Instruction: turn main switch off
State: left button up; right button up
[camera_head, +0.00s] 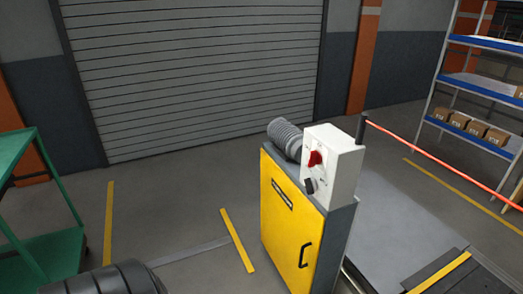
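A white control box (335,165) sits on top of a yellow cabinet (287,225) in the head view, right of the middle. A red rotary switch (315,158) is on the box's front face, and its handle looks tilted. A smaller black knob (310,185) is below it. Markings near the switch are too small to read. Neither of my grippers is in view, and nothing touches the switch.
A green cart (45,255) is at left, shelving (468,95) at right.

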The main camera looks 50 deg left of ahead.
aim_at(315, 158)
jog(key=u, duration=1.15)
